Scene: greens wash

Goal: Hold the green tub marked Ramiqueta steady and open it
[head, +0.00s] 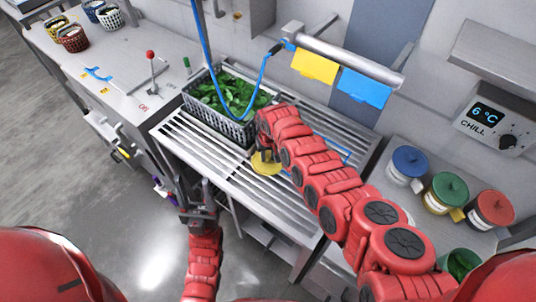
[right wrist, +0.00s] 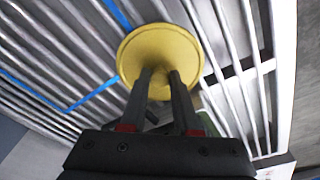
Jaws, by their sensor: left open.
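A green tub (head: 461,263) stands at the lower right in the head view, partly hidden by my right arm. No lid shows on it, and I cannot read a name on it. A yellow round lid (head: 264,166) is at the front part of the slatted rack; it also shows in the right wrist view (right wrist: 150,50). My right gripper (right wrist: 160,78) has its fingers closed around the lid's knob. I cannot tell whether the lid touches the slats. My left gripper (head: 196,192) is open and empty at the rack's front edge.
A grey crate of leafy greens (head: 232,122) stands on the slatted rack (head: 195,150), behind the lid. Tubs with blue (head: 409,161), green (head: 449,187) and red (head: 494,207) lids stand on the right counter. A blue hose (head: 204,50) hangs over the crate.

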